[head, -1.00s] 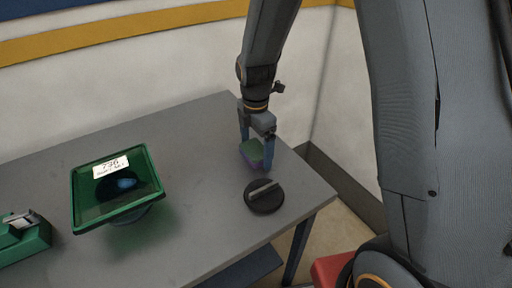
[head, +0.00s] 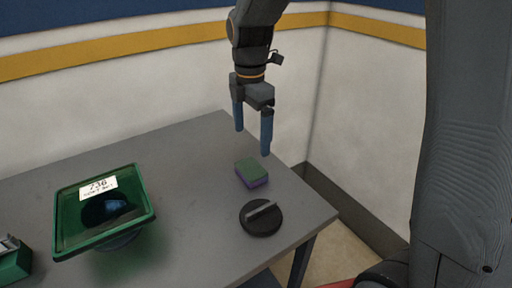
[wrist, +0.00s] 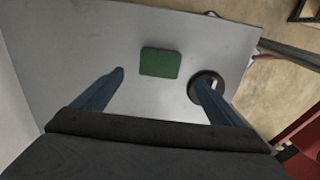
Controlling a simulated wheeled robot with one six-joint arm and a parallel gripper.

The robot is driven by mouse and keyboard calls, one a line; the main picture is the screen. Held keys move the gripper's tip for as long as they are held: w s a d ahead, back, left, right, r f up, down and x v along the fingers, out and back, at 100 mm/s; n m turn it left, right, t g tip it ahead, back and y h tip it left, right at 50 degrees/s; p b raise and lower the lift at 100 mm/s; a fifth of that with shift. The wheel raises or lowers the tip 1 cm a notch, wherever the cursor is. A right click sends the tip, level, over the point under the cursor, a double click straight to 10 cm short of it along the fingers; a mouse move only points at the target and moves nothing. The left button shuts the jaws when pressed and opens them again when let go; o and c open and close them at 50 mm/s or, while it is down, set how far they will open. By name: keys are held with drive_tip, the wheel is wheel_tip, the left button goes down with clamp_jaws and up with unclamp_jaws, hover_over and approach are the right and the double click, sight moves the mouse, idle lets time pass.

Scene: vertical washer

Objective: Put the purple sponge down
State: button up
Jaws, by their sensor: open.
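The purple sponge (head: 252,174) has a green top and a purple lower side. It lies flat on the grey table near the right end, behind the round black lid. In the wrist view its green top (wrist: 160,62) shows between and beyond the fingertips. My gripper (head: 253,142) is open and empty, raised above the sponge and apart from it. Its two blue fingers also show in the wrist view (wrist: 162,77).
A round black lid with a grey bar handle (head: 260,218) lies just in front of the sponge. A green tray with a "736" label (head: 66,213) stands at the left, and a green object (head: 14,262) sits at the left edge. Bare grey table (head: 185,175) lies between.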

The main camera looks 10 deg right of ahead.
drive_tip(key=s+d+f+m, duration=0.2)
drive_tip(key=s+d+m, duration=0.1)
drive_tip(key=m, duration=0.4)
drive_tip(key=s+d+f+m, duration=0.2)
drive_tip(key=s+d+m, duration=0.1)
drive_tip(key=s+m, duration=0.2)
drive_tip(key=s+d+f+m+t, duration=0.1)
drive_tip(key=s+d+f+m, duration=0.1)
drive_tip(key=m, duration=0.6)
drive_tip(key=shift+s+d+f+m, duration=0.1)
drive_tip(key=shift+s+d+m, duration=0.1)
drive_tip(key=shift+s+d, duration=0.25)
drive_tip(key=shift+s+d+f+m, duration=0.1)
drive_tip(key=shift+s+d+m, duration=0.15)
drive_tip(key=shift+s, duration=0.4)
drive_tip(key=shift+s+d+f+m, duration=0.25)
drive_tip(key=shift+s+m, duration=0.25)
drive_tip(key=shift+m, duration=0.25)
